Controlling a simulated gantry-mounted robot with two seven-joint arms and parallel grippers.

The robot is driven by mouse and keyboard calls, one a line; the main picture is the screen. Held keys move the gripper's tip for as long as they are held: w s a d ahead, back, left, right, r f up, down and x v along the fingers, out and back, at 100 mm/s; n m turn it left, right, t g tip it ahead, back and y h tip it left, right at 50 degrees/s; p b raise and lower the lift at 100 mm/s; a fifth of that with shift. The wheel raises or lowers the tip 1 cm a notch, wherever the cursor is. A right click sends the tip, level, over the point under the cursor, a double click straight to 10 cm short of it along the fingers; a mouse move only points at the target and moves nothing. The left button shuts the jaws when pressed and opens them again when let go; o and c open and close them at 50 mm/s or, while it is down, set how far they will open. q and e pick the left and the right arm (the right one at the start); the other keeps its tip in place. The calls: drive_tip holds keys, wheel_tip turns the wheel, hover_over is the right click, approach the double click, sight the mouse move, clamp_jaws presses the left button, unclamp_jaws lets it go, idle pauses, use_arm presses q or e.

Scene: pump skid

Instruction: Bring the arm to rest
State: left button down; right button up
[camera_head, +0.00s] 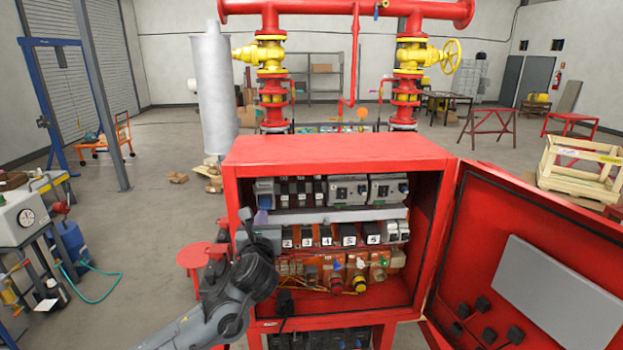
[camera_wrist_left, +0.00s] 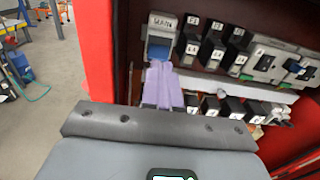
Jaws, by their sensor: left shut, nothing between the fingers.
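My left arm reaches in from the lower left of the head view to the open red cabinet (camera_head: 325,152). My left gripper (camera_head: 262,215) is at the cabinet's left inner side, its pale purple fingers together and empty. In the left wrist view the fingers (camera_wrist_left: 158,68) point at a grey module with a "MAIN" label (camera_wrist_left: 162,22), just below its blue part (camera_wrist_left: 158,48). I cannot tell whether the fingertips touch it. My right gripper is not in view.
The cabinet door (camera_head: 530,265) stands open to the right. Numbered black modules (camera_head: 348,236) sit in the row below the upper breakers (camera_head: 348,190). Red pipes with yellow valves (camera_head: 270,53) rise behind. A red stool (camera_head: 193,258) is left of the cabinet. Open floor lies farther left.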

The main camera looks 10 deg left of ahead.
use_arm(q)
drive_tip(key=s+d+f+g+h+p, duration=0.1)
drive_tip(key=s+d+f, duration=0.15)
drive_tip(key=f, duration=0.55)
drive_tip(key=s+d+f+g+p, duration=0.1)
drive_tip(key=s+f+g, duration=0.15)
drive_tip(key=f, duration=0.65)
drive_tip(key=s+d+f+g+h, duration=0.1)
drive_tip(key=s+f, duration=0.2)
drive_tip(key=f, duration=0.5)
drive_tip(key=s+d+f+n+g+h+p, duration=0.1)
drive_tip(key=s+d+f+g, duration=0.15)
drive_tip(key=s+f, duration=0.45)
drive_tip(key=s+d+f+n+g+h+p, duration=0.15)
drive_tip(key=s+d+f, duration=0.35)
drive_tip(key=s, duration=0.5)
drive_tip(key=s+a+n+g+h+p, duration=0.1)
drive_tip(key=s+a+n+g, duration=0.1)
drive_tip(key=s+n, duration=0.6)
drive_tip(key=s+a+n+g+p, duration=0.2)
drive_tip(key=s+n+g, duration=0.15)
drive_tip(key=s, duration=0.85)
drive_tip(key=s+a+r+n, duration=0.4)
drive_tip(key=a+r+n, duration=0.3)
drive_tip(key=n, duration=0.9)
drive_tip(key=shift+s+a+r+n+y, duration=0.15)
drive_tip(key=shift+s+r+n+y, duration=0.15)
drive_tip(key=shift+r, duration=0.45)
